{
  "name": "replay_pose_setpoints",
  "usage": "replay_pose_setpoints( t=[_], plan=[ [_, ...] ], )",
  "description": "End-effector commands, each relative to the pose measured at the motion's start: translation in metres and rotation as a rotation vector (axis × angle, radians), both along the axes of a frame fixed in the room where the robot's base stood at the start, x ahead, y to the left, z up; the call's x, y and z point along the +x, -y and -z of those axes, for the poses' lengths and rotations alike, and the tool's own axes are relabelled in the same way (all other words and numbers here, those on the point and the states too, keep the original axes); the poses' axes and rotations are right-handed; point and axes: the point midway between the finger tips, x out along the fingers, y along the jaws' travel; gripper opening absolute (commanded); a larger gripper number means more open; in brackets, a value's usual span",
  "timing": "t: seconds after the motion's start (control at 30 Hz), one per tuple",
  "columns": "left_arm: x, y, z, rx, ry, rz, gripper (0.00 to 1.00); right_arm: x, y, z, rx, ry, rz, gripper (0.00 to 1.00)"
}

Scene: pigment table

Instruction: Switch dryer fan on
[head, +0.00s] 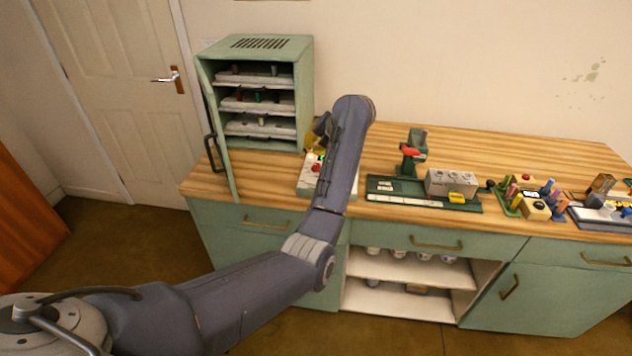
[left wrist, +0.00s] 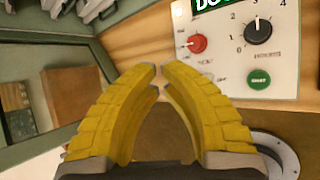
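The dryer (head: 303,97) is a green cabinet standing on the left of the counter, its door open. Its pale control panel (head: 308,185) is beside it, partly hidden by my left arm. In the left wrist view the panel (left wrist: 292,60) carries a red knob (left wrist: 197,43), a black dial (left wrist: 257,31) with numbers around it and a green start button (left wrist: 258,79). A small grey part, perhaps a switch, shows beside the right fingertip. My left gripper (left wrist: 159,72) has its yellow fingertips almost together, with nothing between them, below the red knob. My right gripper is not in view.
Loaded shelves (head: 258,104) show inside the dryer. The open door (head: 217,140) stands out at the front left. A green tray (head: 380,190), a grey box (head: 452,182) and a red-and-green tool (head: 412,155) stand to the right. The back of the counter is clear.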

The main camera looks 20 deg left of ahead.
Motion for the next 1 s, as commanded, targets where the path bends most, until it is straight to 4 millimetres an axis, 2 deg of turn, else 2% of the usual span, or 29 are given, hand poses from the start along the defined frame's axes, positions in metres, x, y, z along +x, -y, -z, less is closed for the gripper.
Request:
replay_pose_setpoints(
  t=[0.57, 0.77, 1.0],
  plan=[
    [-0.001, 0.003, 0.006, -0.016, -0.003, 0.001, 0.0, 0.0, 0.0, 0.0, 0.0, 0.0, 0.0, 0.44],
    [-0.002, 0.0, 0.022, -0.014, -0.006, 0.0, 0.0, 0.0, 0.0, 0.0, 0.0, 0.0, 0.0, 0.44],
    [-0.003, -0.004, 0.05, -0.013, -0.007, 0.001, 0.0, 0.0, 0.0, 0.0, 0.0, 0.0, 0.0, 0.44]
  ],
)
